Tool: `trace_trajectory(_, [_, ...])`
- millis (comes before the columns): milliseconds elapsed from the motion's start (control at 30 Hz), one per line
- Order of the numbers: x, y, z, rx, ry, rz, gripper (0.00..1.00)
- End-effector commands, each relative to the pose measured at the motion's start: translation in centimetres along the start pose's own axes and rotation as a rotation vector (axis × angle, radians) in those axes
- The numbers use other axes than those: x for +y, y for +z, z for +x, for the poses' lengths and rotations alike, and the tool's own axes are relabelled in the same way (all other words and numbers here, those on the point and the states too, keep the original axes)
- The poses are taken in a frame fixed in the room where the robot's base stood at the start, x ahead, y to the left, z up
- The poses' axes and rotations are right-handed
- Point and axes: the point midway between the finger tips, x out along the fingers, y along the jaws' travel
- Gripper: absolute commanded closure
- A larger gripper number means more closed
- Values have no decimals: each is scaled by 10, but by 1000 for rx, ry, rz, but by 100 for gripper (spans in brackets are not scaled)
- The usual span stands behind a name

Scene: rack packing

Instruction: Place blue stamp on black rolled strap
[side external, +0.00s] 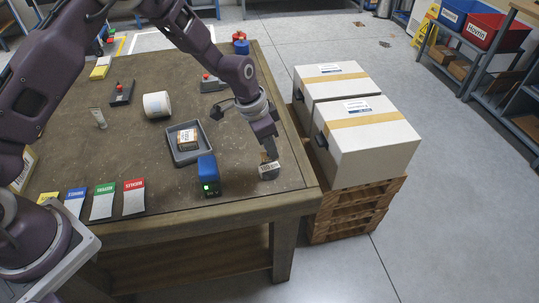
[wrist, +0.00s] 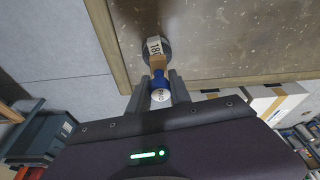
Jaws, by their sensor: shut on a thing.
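My gripper (wrist: 160,90) is shut on the blue stamp (wrist: 159,82), which has a blue body with a pale round end and a wooden block (wrist: 157,62) at its far end. The black rolled strap (wrist: 167,49) lies just beyond the block, with a white printed label on it. In the side view my gripper (side external: 270,148) points down at the strap (side external: 269,172) near the table's front right corner. The wooden block is right at the strap and overlaps it in the wrist view; I cannot tell if they touch. The fingers mostly hide the stamp in the side view.
A blue device (side external: 207,176) with a green light stands left of the strap. A grey tray (side external: 174,155) holding a small box lies behind it. A white roll (side external: 157,105) is further back. Several coloured packets (side external: 103,202) line the front left. White cartons (side external: 365,145) stand right of the table.

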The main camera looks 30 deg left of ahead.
Motion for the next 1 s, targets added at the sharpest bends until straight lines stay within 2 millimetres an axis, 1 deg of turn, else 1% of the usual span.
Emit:
trace_trajectory(100, [0, 6, 21, -3, 2, -2, 100])
trace_trajectory(167, [0, 9, 30, -2, 2, -2, 100])
trace_trajectory(467, [0, 9, 33, 0, 1, -1, 100])
trace_trajectory(500, [0, 9, 34, -1, 1, -1, 73])
trace_trajectory(567, [0, 9, 33, 0, 0, -1, 62])
trace_trajectory(600, [0, 9, 33, 0, 0, -1, 54])
trace_trajectory(900, [0, 9, 32, 0, 0, -1, 53])
trace_trajectory(1000, [-1, 8, 25, 2, -1, 0, 53])
